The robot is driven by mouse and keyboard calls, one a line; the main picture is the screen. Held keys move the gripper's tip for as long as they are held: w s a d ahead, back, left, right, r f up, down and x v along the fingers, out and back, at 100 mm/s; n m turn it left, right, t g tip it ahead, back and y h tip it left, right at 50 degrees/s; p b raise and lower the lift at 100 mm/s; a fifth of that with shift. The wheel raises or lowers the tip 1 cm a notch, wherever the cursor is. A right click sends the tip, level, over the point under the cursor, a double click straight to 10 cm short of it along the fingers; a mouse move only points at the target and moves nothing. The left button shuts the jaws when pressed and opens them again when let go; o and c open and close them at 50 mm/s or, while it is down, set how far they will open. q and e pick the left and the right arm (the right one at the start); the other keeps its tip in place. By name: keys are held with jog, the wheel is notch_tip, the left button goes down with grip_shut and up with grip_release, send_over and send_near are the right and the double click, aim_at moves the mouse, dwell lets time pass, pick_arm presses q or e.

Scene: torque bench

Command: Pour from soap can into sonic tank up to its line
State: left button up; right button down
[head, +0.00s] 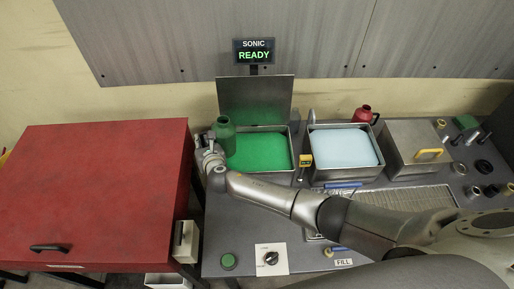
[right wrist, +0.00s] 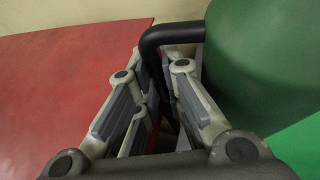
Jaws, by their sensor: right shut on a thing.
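The green soap can (head: 224,136) is at the left rim of the sonic tank (head: 294,143), with its mouth up and roughly upright. My right gripper (head: 208,153) is left of the can, shut on its black handle (right wrist: 156,45). The can body also fills the upper right of the right wrist view (right wrist: 265,60). Green liquid (head: 260,153) covers the inside of the tank, and its lid (head: 256,98) stands open behind. I cannot make out a level line or any stream. My left gripper is not in view.
A sign (head: 254,50) reads SONIC READY. Right of the sonic tank are a tank of pale blue liquid (head: 343,149), a red can (head: 363,114) and a closed box with a yellow handle (head: 428,153). A red cabinet (head: 95,190) stands left. A dial (head: 270,258) is at the front.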

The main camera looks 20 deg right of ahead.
aim_at(218, 137)
jog(key=shift+d+r+m+y+b, duration=0.15)
jog(key=shift+r+m+y+b, duration=0.3)
jog(key=shift+r, duration=0.3)
jog(key=shift+d+f+m+b, duration=0.1)
jog(key=shift+f+m+b, duration=0.15)
jog(key=shift+b, duration=0.2)
jog(key=shift+d+r+m+t+y+b, duration=0.15)
jog(key=shift+m+t+y+b, duration=0.2)
jog(key=shift+b, duration=0.65)
jog(key=shift+d+r+m, duration=0.15)
jog(key=shift+r+m, duration=0.05)
jog(key=shift+m, duration=0.05)
jog(key=shift+s+d+r+m+t+y+b, duration=0.1)
jog(key=shift+d+r+m+t+y+b, duration=0.2)
jog(key=shift+r+m+b, duration=0.4)
jog(key=shift+d+r+m+y+b, duration=0.4)
jog(key=shift+d+r+b, duration=0.15)
jog(key=shift+r, duration=0.2)
jog(key=shift+t+b, duration=0.25)
jog(key=shift+b, duration=0.1)
jog(key=shift+s+d+r+m+b, duration=0.1)
jog(key=shift+d+r+m+b, duration=0.1)
jog(key=shift+m+b, duration=0.7)
